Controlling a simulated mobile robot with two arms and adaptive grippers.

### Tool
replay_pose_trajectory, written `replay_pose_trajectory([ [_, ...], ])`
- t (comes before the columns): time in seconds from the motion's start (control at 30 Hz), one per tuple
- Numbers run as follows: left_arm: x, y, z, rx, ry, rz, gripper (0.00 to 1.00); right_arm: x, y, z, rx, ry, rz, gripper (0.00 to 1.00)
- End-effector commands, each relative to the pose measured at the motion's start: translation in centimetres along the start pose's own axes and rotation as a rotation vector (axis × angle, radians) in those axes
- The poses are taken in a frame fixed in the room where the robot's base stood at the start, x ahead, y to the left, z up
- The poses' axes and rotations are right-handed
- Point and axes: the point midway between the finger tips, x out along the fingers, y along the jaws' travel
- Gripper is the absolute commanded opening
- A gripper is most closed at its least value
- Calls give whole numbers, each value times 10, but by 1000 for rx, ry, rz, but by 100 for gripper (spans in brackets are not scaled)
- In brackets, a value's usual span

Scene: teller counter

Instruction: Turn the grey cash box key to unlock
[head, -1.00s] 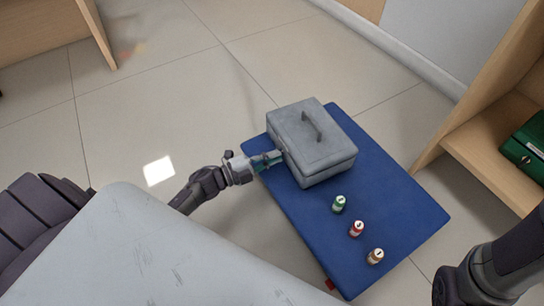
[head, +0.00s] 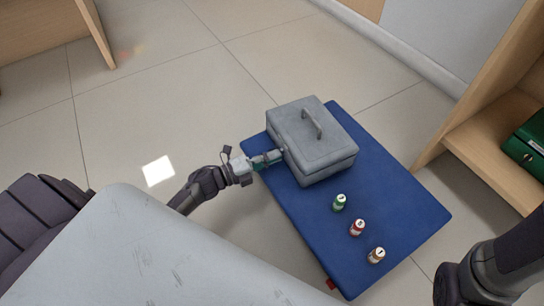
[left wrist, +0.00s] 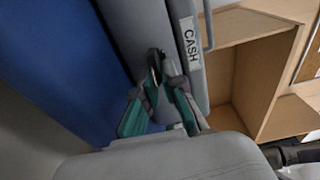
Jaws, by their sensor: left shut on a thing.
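The grey cash box (head: 325,155) sits on the blue mat with its lid down and its handle on top. My left gripper (head: 279,156) reaches the box's left face at lock height. In the left wrist view the fingertips of my left gripper (left wrist: 164,74) are shut against that face. The key is hidden between the fingertips, so its angle cannot be read. My right arm (head: 490,275) shows at the lower right, with its gripper out of frame.
The blue mat (head: 400,195) holds a green-banded roll (head: 339,202), a red-banded roll (head: 357,227) and an orange-brown roll (head: 376,256) in front of the box. A wooden shelf (head: 480,135) with a green box (head: 527,148) stands at the right. Floor behind the mat is clear.

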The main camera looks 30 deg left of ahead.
Motion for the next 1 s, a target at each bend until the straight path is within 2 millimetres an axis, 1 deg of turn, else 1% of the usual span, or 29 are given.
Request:
replay_pose_trajectory([
  [0.17, -1, 2, 0, 1, -1, 5, 0, 0, 0, 0, 0, -1, 0, 40],
  [0.2, -1, 2, 0, 0, -1, 5, 10, 0, 0, 0, 0, -1, 0, 40],
  [0.33, -1, 2, 0, 0, -1, 4, 31, 0, 0, 0, 0, -1, 1, 40],
  [0.37, -1, 1, 0, 0, -1, 3, 33, 0, 0, 0, 0, -1, 1, 40],
  [0.63, -1, 1, 0, -1, 0, 2, 33, -1, 1, 1, 1, -4, 6, 40],
  [0.73, -7, 1, 0, -1, 0, 3, 33, -1, 1, 1, 1, -4, 5, 40],
  [0.87, -26, 2, 0, -2, 0, 5, 33, 0, 0, 1, 0, -3, 3, 40],
  [1.0, -57, 2, 0, -2, -1, 6, 33, 0, 0, 0, 0, -2, 2, 40],
])
